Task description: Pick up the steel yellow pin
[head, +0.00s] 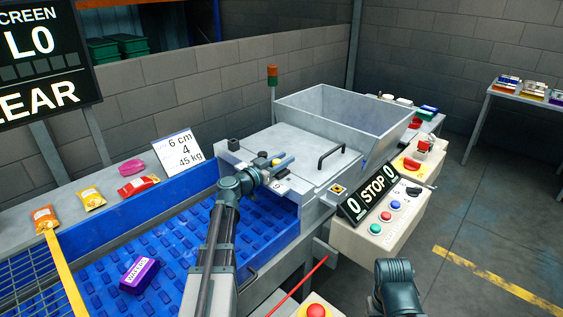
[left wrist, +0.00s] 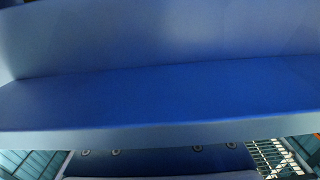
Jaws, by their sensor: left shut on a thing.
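The steel yellow pin (head: 277,162) shows as a small yellow spot with pale metal beside it, at the front left of the grey machine's flat top. My left gripper (head: 270,171) is at the pin and shut on it. The fingers and part of the pin are small and partly hidden, so I cannot tell if the pin is clear of the machine. The left wrist view shows neither the pin nor the fingers. My right arm shows at the bottom right of the head view, but its gripper is not visible.
The grey machine (head: 306,160) has a raised hopper (head: 390,119) and a black handle (head: 331,154). A control box (head: 368,238) with buttons stands to its right. A blue belt (head: 180,240) carries a purple packet (head: 139,275). A sign (head: 180,152) stands behind the belt.

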